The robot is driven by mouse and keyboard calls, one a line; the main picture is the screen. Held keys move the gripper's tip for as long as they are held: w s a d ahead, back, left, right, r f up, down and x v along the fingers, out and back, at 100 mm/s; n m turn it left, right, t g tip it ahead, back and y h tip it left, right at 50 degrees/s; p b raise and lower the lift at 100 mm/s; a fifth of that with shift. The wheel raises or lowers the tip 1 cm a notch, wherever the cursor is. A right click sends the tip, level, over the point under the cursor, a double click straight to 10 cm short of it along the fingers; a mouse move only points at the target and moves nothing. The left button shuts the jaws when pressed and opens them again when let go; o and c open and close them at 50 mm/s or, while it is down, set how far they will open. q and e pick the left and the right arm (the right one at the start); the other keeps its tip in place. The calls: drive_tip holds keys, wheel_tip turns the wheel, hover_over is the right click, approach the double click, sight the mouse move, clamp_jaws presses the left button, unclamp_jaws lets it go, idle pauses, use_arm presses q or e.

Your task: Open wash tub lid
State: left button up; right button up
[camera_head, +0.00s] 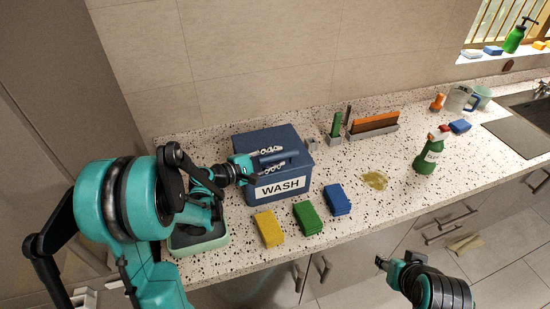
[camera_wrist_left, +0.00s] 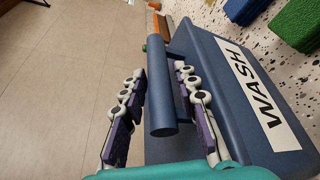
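The blue wash tub (camera_head: 303,168) stands on the speckled counter with a white "WASH" label on its front, and its blue lid (camera_head: 252,137) is closed. The lid's bar handle (camera_head: 292,155) shows as a thick blue cylinder in the left wrist view (camera_wrist_left: 160,85). My left gripper (camera_head: 273,159) is at the lid; in the left wrist view its fingers (camera_wrist_left: 160,76) are apart, one on each side of the handle, with a visible gap on the left side. My right gripper (camera_head: 381,262) is low in front of the counter, away from the tub; its finger opening is too small to judge.
Yellow (camera_head: 268,228), green (camera_head: 307,217) and blue (camera_head: 337,199) sponges lie in front of the tub. A pale green container (camera_head: 215,240) is under my left arm. A green spray bottle (camera_head: 429,156), a brown stain (camera_head: 374,180) and a brush rack (camera_head: 372,127) are to the right.

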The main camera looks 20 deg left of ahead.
use_arm(q)
drive_tip(key=shift+w, duration=0.1)
clamp_jaws()
drive_tip(key=shift+r, duration=0.1)
